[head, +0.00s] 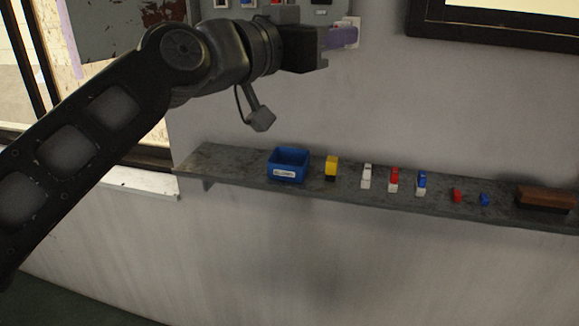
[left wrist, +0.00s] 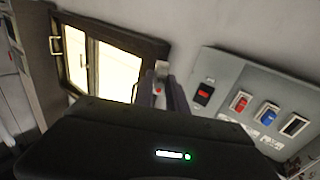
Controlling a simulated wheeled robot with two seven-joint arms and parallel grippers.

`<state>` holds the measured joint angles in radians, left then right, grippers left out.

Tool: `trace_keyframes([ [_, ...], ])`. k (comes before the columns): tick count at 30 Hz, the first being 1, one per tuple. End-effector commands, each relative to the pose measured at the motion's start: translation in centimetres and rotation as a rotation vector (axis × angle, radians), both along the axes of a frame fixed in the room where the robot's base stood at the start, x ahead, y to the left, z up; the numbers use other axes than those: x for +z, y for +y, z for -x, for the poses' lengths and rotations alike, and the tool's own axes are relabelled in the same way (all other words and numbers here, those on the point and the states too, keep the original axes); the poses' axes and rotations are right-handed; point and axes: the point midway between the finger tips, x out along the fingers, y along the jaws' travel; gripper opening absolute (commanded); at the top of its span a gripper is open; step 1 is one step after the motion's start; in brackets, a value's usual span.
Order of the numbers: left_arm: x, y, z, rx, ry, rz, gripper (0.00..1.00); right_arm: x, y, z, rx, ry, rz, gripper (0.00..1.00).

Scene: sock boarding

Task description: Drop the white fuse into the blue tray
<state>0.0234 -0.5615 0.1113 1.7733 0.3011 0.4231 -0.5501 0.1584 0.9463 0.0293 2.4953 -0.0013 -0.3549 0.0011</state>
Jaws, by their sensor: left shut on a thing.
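My left gripper (head: 345,36) is in front of the wall, above the shelf, its purple fingers pointing right. It is shut on a small pale piece, which looks like the white fuse (left wrist: 161,68); it shows between the fingertips in the left wrist view (left wrist: 160,84). Most of the piece is hidden by the fingers. The blue tray (head: 288,166) stands at the left part of the shelf, below and left of the gripper. Its inside is dark and I cannot tell whether anything lies in it. My right gripper is not in view.
The grey shelf (head: 236,170) also holds a yellow block (head: 331,165), a white piece (head: 366,172), several red and blue pieces, and a brown block (head: 546,198). A grey panel (left wrist: 226,66) with coloured slots is on the wall. A dark frame (head: 490,37) hangs upper right.

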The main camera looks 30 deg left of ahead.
Motion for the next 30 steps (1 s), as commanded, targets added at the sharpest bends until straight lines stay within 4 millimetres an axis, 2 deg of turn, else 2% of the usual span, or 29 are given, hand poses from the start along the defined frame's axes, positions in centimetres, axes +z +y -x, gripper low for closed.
trace_keyframes([
  [1,-2.4,1.4,-1.6,0.053,0.010,0.003,0.00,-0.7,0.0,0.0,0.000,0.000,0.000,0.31],
  [6,-8.8,7.1,-5.7,0.254,0.012,0.007,0.00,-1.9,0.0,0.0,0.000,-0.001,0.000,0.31],
  [9,-12.3,10.5,-6.9,0.364,0.013,0.001,0.00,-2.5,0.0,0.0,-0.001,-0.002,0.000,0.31],
  [13,-15.7,13.8,-7.4,0.469,0.015,-0.008,0.00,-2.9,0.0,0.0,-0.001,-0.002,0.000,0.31],
  [18,-17.5,15.7,-7.4,0.532,0.014,-0.016,0.00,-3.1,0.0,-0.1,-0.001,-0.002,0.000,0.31],
  [30,-17.7,15.8,-7.4,0.535,0.013,-0.016,0.00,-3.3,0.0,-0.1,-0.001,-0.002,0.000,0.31],
])
